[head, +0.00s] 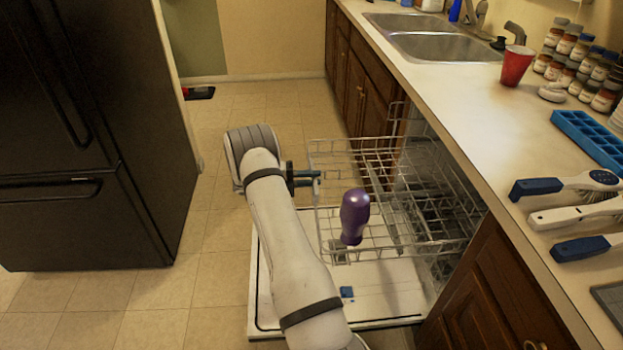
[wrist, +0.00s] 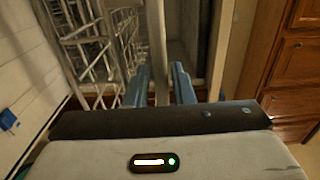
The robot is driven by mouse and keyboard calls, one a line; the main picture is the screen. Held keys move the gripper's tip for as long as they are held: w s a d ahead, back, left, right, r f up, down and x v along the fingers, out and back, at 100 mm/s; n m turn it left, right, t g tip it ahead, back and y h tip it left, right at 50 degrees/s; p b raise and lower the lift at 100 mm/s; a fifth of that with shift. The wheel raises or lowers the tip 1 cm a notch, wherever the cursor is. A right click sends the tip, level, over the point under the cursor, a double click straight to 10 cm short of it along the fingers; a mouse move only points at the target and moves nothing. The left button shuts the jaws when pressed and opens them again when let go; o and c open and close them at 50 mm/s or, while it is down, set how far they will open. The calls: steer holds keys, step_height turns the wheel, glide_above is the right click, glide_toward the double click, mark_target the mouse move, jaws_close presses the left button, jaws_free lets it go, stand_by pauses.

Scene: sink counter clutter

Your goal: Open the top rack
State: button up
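The dishwasher's top rack (head: 365,147), a grey wire basket, is slid out over the lowered door in the head view. It also shows at the upper left of the wrist view (wrist: 88,45). My gripper (head: 318,178) is at the rack's left end in the head view. In the wrist view its two blue fingers (wrist: 161,85) are apart, with a pale upright bar between or just beyond them. Contact with the rack cannot be made out.
The open dishwasher door (head: 385,300) lies flat below the rack. A purple bottle-like object (head: 354,215) is by the rack; its support is unclear. The counter (head: 455,85) with a red cup (head: 516,65) and brushes is right. A dark fridge (head: 80,130) stands left, with clear floor between.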

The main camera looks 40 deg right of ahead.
steer(key=v, duration=0.7)
steer(key=shift+w+a, duration=0.15)
steer(key=shift+a, duration=0.15)
